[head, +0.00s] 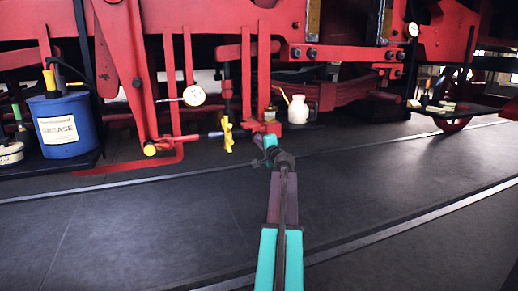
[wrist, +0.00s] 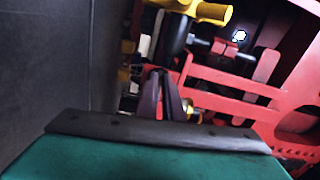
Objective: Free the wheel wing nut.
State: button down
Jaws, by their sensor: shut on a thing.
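My gripper (head: 268,139) reaches in low against the red underframe of the engine. In the wrist view its two dark fingers (wrist: 163,76) are close together, shut on a small part. That part is mostly hidden by the fingers, and I cannot make out its shape or whether it is the wheel wing nut. A yellow winged piece (head: 227,134) sits on the end of a rod, left of my gripper and apart from it. A yellow T-shaped piece (wrist: 212,13) shows at the top of the wrist view, beyond the fingertips.
A white jug (head: 298,110) stands just right of my gripper. A dial gauge (head: 194,96) is to the left. A blue grease bucket (head: 62,127) stands on a dark tray at far left. Red bars surround the gripper. The dark floor (head: 150,230) in front is clear.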

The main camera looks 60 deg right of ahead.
jog(key=shift+w+a+f+n+b, duration=0.1)
jog(key=shift+f+n+b, duration=0.1)
jog(key=shift+n+b, duration=1.05)
jog(key=shift+r, duration=0.1)
jog(key=c, duration=1.9)
grip_release()
jog(key=shift+s, duration=0.2)
jog(key=shift+p+v, duration=1)
jog(key=shift+v, duration=5.75)
jog(key=shift+a, duration=0.1)
jog(key=shift+w, duration=0.1)
